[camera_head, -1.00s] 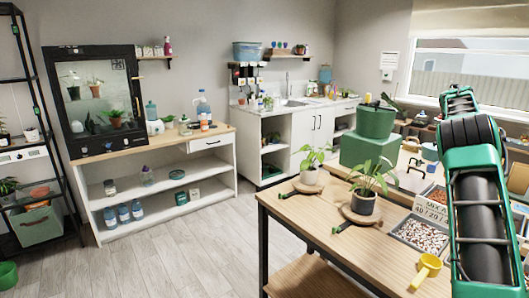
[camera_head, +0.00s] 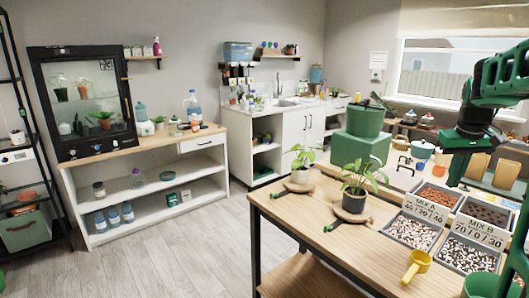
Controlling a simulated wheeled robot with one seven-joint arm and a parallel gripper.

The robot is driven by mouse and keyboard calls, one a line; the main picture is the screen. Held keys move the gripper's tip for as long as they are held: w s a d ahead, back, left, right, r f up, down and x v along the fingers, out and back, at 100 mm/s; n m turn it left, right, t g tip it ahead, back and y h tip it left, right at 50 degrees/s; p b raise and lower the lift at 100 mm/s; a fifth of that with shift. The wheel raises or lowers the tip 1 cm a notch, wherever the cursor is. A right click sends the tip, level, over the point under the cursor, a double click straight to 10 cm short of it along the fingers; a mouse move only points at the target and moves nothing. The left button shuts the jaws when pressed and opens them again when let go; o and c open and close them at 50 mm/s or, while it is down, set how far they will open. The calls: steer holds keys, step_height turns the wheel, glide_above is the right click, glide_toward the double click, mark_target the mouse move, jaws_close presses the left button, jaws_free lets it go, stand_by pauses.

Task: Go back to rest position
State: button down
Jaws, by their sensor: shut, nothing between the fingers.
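My gripper (camera_head: 456,172) is at the upper right of the head view, at the end of my green and black arm. It hangs over the back right part of the potting table (camera_head: 310,228), above the trays. It is shut and empty. Its fingertips show small and dark, and part of my arm runs out of the right edge of the picture.
Two potted plants stand on round boards, one in a pale pot (camera_head: 300,176) and one in a dark pot (camera_head: 354,201). A yellow scoop (camera_head: 416,265) lies near trays of potting mix (camera_head: 410,232). A green watering can (camera_head: 365,120) stands on a green box (camera_head: 360,149). The floor (camera_head: 190,255) at left is clear.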

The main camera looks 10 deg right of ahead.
steer(key=s+a+f+m, duration=0.1)
steer(key=s+a+f, duration=0.3)
steer(key=s, duration=0.5)
steer(key=s+a+f+m+g+y, duration=0.1)
steer(key=s+a+f, duration=0.2)
steer(key=s+a, duration=0.6)
steer(key=s+a+f+m+g+y, duration=0.1)
steer(key=s+a+f, duration=0.3)
steer(key=s+a, duration=0.3)
steer(key=shift+s+a+f, duration=0.15)
steer(key=shift+s+f, duration=0.2)
steer(key=shift+s, duration=0.85)
